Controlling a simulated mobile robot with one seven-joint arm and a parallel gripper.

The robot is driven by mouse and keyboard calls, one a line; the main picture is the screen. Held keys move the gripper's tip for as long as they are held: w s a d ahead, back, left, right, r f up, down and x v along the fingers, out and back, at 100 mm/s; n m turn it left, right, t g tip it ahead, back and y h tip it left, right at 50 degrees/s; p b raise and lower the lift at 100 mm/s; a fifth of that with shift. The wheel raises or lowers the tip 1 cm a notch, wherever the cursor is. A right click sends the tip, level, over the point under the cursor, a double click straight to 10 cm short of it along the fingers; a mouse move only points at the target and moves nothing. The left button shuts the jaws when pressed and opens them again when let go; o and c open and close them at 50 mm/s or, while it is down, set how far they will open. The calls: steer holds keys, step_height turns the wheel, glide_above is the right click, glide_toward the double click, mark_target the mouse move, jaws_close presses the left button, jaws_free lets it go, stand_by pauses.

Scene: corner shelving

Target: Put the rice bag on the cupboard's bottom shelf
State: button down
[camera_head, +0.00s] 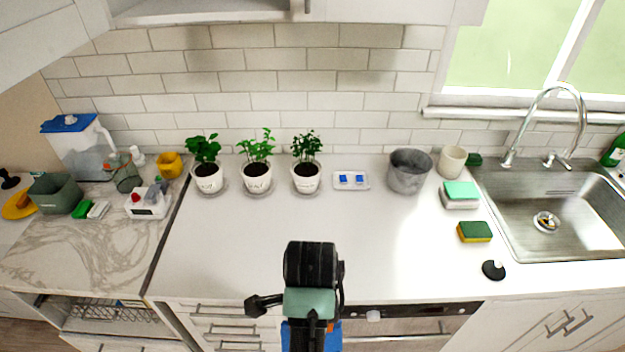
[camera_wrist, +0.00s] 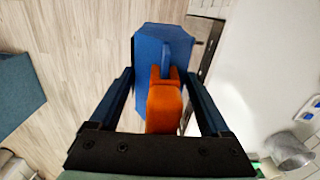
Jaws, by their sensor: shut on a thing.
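My gripper (camera_wrist: 163,78) is shut on a blue and orange package, which I take to be the rice bag (camera_wrist: 163,45). In the wrist view the bag's blue body lies between the two dark fingers, with an orange part nearer the palm. In the head view my arm stands at the bottom middle, in front of the counter, and a bit of the bag's blue (camera_head: 333,338) shows beside it. Most of the bag is hidden there.
The white counter (camera_head: 350,225) is clear in the middle. Potted plants (camera_head: 257,178), a grey metal pot (camera_head: 409,172) and sponges (camera_head: 474,232) stand on it. A sink (camera_head: 545,215) is at right. A compartment with a wire rack (camera_head: 110,312) is open at lower left.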

steer(key=shift+s+f+n, duration=0.2)
steer(key=shift+s+n, duration=0.05)
steer(key=shift+n, duration=0.05)
steer(key=shift+f+n+b, duration=0.2)
steer(key=shift+n+b, duration=0.1)
steer(key=shift+b, duration=0.05)
steer(key=shift+f+n, duration=0.4)
steer(key=s+f+n+b, duration=0.1)
steer(key=f+n+b, duration=0.1)
steer(key=f+n, duration=0.1)
steer(key=f+n+b, duration=0.2)
steer(key=f+n, duration=0.1)
steer(key=n, duration=0.2)
steer(key=s+f+n+b, duration=0.1)
steer(key=f+n+b, duration=0.2)
steer(key=n, duration=0.1)
steer(key=shift+s+f+n, duration=0.1)
steer(key=shift+s+n, duration=0.25)
steer(key=shift+n, duration=0.05)
steer(key=shift+s+d+f+n+b, duration=0.1)
steer(key=shift+s+f+n+b, duration=0.2)
steer(key=shift+n, duration=0.35)
steer(key=shift+w+d+f+n+b, duration=0.1)
steer(key=shift+f+n, duration=0.25)
steer(key=shift+n, duration=0.3)
steer(key=shift+a+r, duration=0.1)
steer(key=shift+r, duration=0.05)
